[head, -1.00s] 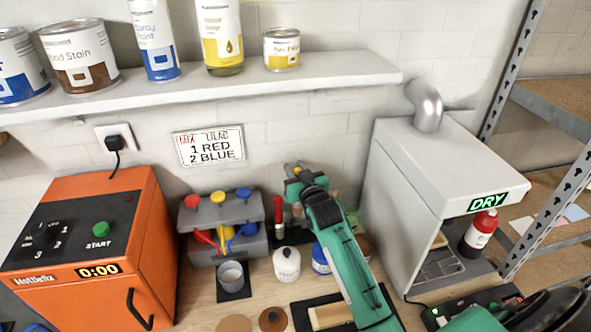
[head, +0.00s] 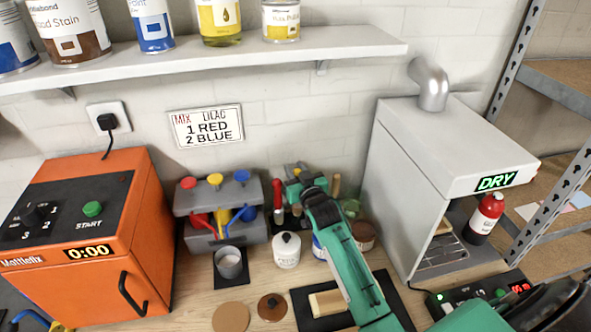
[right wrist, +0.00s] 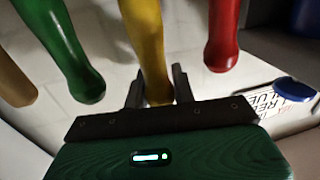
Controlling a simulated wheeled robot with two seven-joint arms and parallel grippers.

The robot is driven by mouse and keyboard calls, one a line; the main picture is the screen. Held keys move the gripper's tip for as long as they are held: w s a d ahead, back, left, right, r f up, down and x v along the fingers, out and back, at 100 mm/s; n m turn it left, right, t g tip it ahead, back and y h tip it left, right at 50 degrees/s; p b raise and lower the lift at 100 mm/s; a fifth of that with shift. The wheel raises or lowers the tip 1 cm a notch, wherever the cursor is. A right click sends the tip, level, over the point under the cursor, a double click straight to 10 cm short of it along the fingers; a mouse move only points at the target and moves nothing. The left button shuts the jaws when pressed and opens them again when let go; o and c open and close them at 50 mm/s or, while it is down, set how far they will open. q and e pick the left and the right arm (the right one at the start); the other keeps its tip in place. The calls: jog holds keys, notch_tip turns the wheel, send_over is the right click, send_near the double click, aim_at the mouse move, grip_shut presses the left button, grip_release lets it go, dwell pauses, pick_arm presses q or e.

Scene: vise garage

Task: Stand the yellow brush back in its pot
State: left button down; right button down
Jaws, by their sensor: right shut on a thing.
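My right gripper (head: 302,182) is over the back of the bench, between the paint dispenser and the drying box. In the right wrist view its fingers (right wrist: 158,92) are shut on the end of the yellow brush's handle (right wrist: 144,45). In the head view the gripper hides most of the yellow brush. The red brush (head: 278,195) stands just left of the gripper and also shows in the right wrist view (right wrist: 222,38). Green (right wrist: 68,50) and tan (right wrist: 14,82) handles are on the other side of the yellow one. The yellow brush's lower end and its pot are hidden.
A grey dispenser (head: 216,203) with coloured levers stands left of the brushes. A grey cup (head: 229,263), a white jar (head: 287,250) and a brown jar (head: 362,236) stand in front. An orange mixer (head: 140,230) and a grey drying box (head: 400,180) flank the bench.

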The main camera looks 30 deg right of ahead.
jog(key=c, duration=1.1)
grip_release()
jog(key=shift+s, duration=0.1)
jog(key=shift+s+f, duration=0.15)
jog(key=shift+s, duration=0.15)
jog(key=s+b, duration=0.1)
jog(key=s, duration=0.3)
jog(key=s+a+b, duration=0.1)
jog(key=s, duration=0.3)
jog(key=s+b, duration=0.2)
jog(key=s, duration=0.3)
jog(key=shift+a+r, duration=0.2)
jog(key=shift+r, duration=0.05)
